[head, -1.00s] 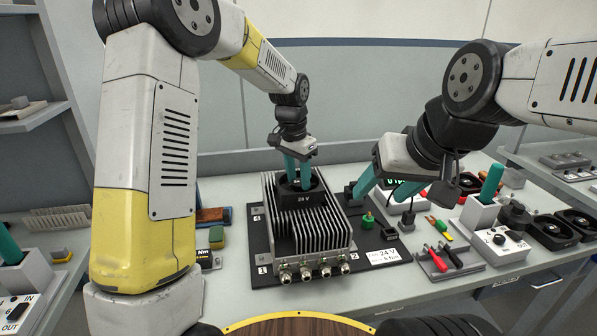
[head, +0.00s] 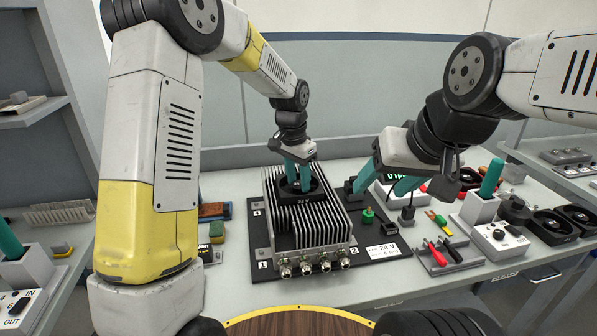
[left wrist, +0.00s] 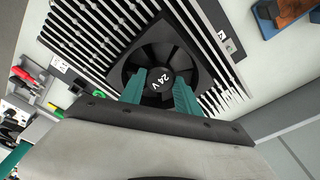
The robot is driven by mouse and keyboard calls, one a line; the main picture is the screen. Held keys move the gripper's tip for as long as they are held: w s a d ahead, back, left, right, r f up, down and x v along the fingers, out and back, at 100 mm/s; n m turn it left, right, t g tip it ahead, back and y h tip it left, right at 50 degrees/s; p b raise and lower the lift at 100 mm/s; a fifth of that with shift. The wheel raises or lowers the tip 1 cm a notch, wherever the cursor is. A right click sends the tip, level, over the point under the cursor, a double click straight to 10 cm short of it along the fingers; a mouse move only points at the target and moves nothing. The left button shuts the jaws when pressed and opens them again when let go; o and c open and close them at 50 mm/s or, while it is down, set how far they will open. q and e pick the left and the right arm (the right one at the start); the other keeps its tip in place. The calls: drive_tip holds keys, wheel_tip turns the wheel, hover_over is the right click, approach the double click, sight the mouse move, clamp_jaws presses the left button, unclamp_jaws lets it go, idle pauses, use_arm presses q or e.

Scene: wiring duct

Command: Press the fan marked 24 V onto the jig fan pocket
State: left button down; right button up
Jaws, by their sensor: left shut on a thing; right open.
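The fan marked 24 V (head: 301,188) is a black square fan on top of the finned grey heatsink (head: 283,235). In the left wrist view the fan (left wrist: 153,45) sits among the fins with its 24 V label on the hub. My left gripper (head: 299,187) is shut on the fan from above; its teal fingers reach to the hub (left wrist: 160,88). The fan's underside and the pocket under it are hidden. The heatsink stands on a black jig plate (head: 381,284) with a 24 V label. My right gripper (head: 378,190) is open at the plate's right, beside a black block.
A tool tray with red and black handles (head: 440,255) and a white switch box (head: 495,238) stand to the right. Black fans (head: 552,227) lie at the far right.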

sight(296, 185)
use_arm(q)
drive_tip(key=shift+f, duration=0.75)
drive_tip(key=c, duration=0.8)
unclamp_jaws()
drive_tip(key=shift+s+a+r, duration=0.1)
drive_tip(key=shift+r, duration=1.2)
drive_tip(key=shift+s+a+r, duration=0.15)
drive_tip(key=shift+r, duration=1.1)
drive_tip(key=shift+s+a+r, duration=0.1)
drive_tip(key=shift+r, duration=1.2)
